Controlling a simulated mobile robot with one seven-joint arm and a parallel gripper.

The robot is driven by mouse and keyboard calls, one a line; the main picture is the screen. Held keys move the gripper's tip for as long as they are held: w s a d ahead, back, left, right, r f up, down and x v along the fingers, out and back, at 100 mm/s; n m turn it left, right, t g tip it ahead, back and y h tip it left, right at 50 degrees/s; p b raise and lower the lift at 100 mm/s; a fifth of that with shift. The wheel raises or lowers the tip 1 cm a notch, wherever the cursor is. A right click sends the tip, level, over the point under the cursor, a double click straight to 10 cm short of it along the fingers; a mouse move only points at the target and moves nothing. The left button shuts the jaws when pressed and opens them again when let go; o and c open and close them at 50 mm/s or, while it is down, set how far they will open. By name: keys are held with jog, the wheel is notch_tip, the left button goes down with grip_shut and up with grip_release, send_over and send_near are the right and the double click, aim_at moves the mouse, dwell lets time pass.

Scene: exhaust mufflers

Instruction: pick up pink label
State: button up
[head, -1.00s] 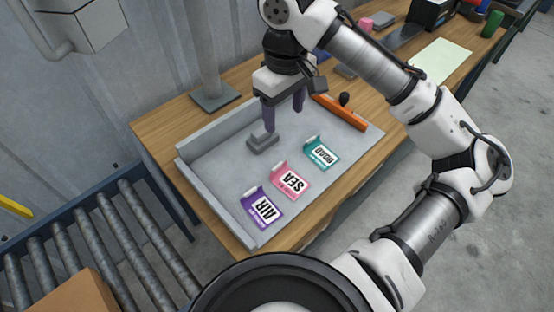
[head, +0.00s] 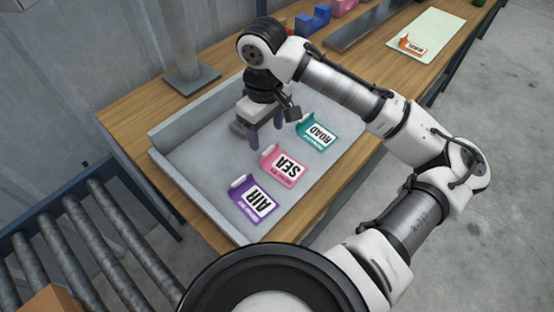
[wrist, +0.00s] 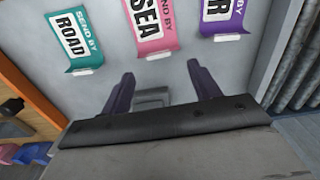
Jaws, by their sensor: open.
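The pink label (head: 284,166) reads SEA and lies in the grey tray (head: 165,160), between the purple label (head: 254,202) reading AIR and the teal label (head: 316,133) reading ROAD. One edge of the pink label curls up on its gripper side. In the wrist view the pink label (wrist: 150,22) is at the top centre, partly cut off, ahead of my fingertips. My gripper (head: 266,136) is open and empty, pointing down over the tray, just behind and left of the pink label. In the wrist view my gripper (wrist: 160,73) has its fingers apart, not touching the label.
A small grey block (wrist: 152,100) shows between my fingers in the wrist view. An orange label (head: 413,46) lies on a pale green sheet (head: 440,30) at the back right. A roller conveyor (head: 85,240) runs at the lower left.

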aim_at(269, 157)
jog(key=shift+d+f+p, duration=0.2)
jog(key=shift+f+p, duration=0.3)
jog(key=shift+f, duration=2.5)
jog(key=shift+c, duration=0.4)
jog(key=c, duration=1)
